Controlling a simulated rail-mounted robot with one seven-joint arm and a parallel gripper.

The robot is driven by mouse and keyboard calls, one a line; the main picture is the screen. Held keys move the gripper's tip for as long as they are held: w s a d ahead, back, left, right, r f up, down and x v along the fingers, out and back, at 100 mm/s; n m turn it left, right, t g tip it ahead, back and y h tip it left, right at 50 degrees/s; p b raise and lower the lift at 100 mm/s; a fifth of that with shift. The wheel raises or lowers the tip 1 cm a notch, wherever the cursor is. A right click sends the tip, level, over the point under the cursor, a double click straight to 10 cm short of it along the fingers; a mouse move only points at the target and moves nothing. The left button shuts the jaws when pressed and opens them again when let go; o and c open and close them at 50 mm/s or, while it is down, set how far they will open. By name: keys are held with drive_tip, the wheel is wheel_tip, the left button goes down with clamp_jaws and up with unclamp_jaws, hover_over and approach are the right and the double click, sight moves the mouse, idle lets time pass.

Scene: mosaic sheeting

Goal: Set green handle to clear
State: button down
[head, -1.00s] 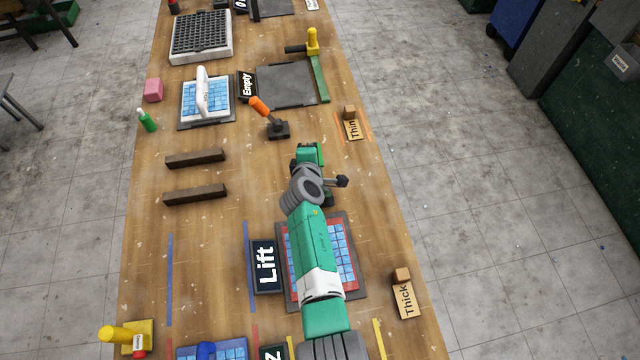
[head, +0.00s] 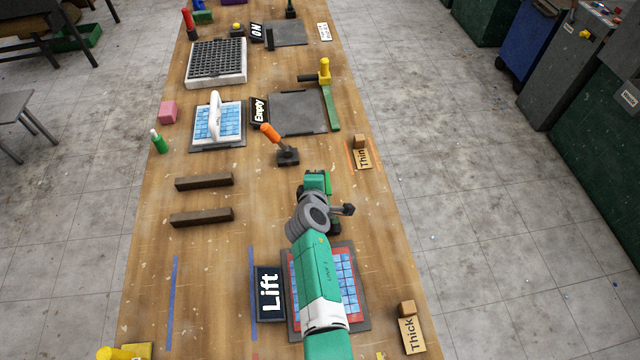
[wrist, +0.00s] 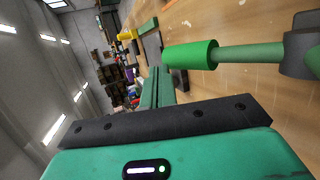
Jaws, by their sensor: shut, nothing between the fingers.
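The green handle (wrist: 190,54) is a thick bright green grip on a thinner green rod, joined to a dark mount at the right edge of the wrist view. In the head view my gripper (head: 317,182) is beyond the grey wrist joint, near the table's middle. There I cannot clearly separate the handle from my arm. I cannot read a "clear" mark in either view.
An orange-handled lever (head: 279,146) stands just beyond my gripper. A "Thin" block (head: 361,154) lies to the right, and two dark bars (head: 203,181) to the left. A "Lift" sign (head: 269,293) lies beside a red-framed tile sheet (head: 352,285) under my arm.

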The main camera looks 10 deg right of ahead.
drive_tip(key=s+a+r+p, duration=0.1)
drive_tip(key=s+r+p, duration=0.1)
drive_tip(key=r, duration=0.4)
drive_tip(key=s+a+r+p, duration=0.2)
drive_tip(key=r+p, duration=0.1)
drive_tip(key=r, duration=0.3)
drive_tip(key=shift+a+p, duration=0.3)
drive_tip(key=shift+p, duration=0.1)
drive_tip(key=s+a+r+m+t+y+p, duration=0.1)
drive_tip(key=s+a+r+m+t, duration=0.15)
drive_tip(key=r, duration=0.95)
drive_tip(key=s+a+r+m+t+p, duration=0.15)
drive_tip(key=r+m, duration=0.25)
drive_tip(key=r, duration=0.9)
drive_tip(key=s+a+r+m+t+y+p, duration=0.1)
drive_tip(key=a+r+m+t, duration=0.15)
drive_tip(key=r, duration=0.95)
drive_tip(key=s+a+r+m+t+y+p, duration=0.2)
drive_tip(key=s+r+m+t, duration=0.4)
drive_tip(key=s+r, duration=1.6)
wheel_tip(320, 180, up, 2)
drive_tip(key=shift+r+m+y, duration=0.1)
drive_tip(key=shift+m+y, duration=0.2)
drive_tip(key=shift+y, duration=0.1)
drive_tip(key=shift+a, duration=0.1)
